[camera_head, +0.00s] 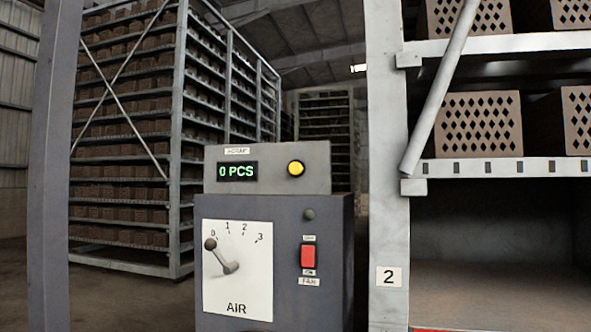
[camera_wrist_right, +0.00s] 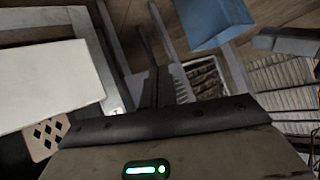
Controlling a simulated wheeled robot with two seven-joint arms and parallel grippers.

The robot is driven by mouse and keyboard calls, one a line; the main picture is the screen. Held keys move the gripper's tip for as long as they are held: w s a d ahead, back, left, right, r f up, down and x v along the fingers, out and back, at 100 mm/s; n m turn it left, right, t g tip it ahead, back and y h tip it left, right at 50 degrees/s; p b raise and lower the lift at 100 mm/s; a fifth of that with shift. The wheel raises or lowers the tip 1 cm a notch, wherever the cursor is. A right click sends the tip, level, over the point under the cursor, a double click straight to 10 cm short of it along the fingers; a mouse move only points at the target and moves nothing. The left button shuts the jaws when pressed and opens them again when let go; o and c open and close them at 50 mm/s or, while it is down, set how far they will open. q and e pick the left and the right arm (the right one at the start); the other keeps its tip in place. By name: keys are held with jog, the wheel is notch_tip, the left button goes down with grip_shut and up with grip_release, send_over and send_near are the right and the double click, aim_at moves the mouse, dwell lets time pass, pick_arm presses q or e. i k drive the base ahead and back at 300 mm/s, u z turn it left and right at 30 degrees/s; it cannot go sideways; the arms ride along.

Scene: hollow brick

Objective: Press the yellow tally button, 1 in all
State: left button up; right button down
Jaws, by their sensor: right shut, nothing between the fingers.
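The yellow tally button (camera_head: 296,168) sits on the front of a grey scrap box (camera_head: 270,181), right of a green display (camera_head: 237,171) that reads "0 PCS". The box stands on top of a larger dark grey control cabinet (camera_head: 285,225). No gripper or arm shows in the head view. In the right wrist view my right gripper (camera_wrist_right: 158,78) is shut with nothing between its fingers. The button cannot be made out in that view. My left gripper is not in view.
The cabinet has an AIR lever (camera_head: 221,257) pointing near 0, a red FAN switch (camera_head: 308,256) and a dark round knob or lamp (camera_head: 309,214). A pale rack post (camera_head: 386,190) stands at right, with bricks (camera_head: 478,125) on shelves. A grey post (camera_head: 50,180) stands at left.

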aim_at(294, 168)
jog(key=z, duration=0.5)
jog(key=k, duration=1.2)
jog(key=u, duration=0.5)
jog(key=i, duration=0.9)
jog(key=u, duration=0.4)
